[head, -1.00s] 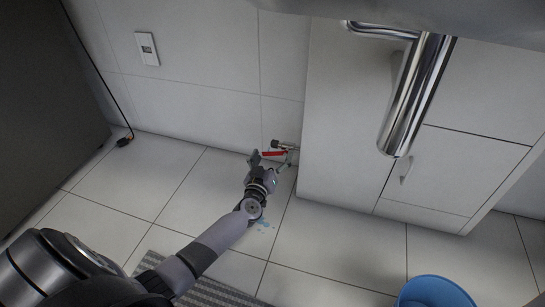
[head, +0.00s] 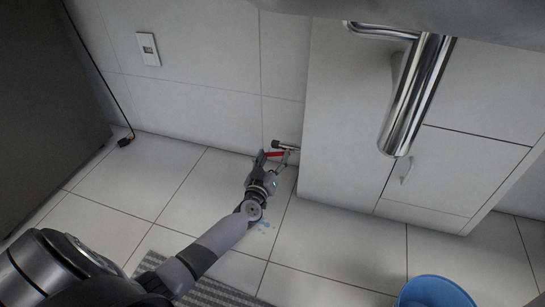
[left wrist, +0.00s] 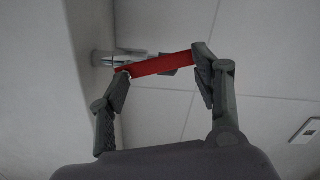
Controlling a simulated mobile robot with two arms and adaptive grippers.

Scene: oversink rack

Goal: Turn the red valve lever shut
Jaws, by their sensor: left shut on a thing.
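The red valve lever (head: 275,154) sits on a small metal valve (head: 287,146) low on the wall, beside the white cabinet. In the left wrist view the red lever (left wrist: 160,64) spans the space between my two fingers, with the metal valve (left wrist: 103,58) behind it at the left. My left gripper (head: 273,160) is at the lever and shut on it, one finger at each end of the red part in the wrist view. The fingers partly hide the lever in the head view. My right gripper is not in view.
The white cabinet (head: 335,150) stands close to the right of the valve. A blue bucket (head: 435,292) is at the bottom right, and a striped mat (head: 215,292) lies at the bottom.

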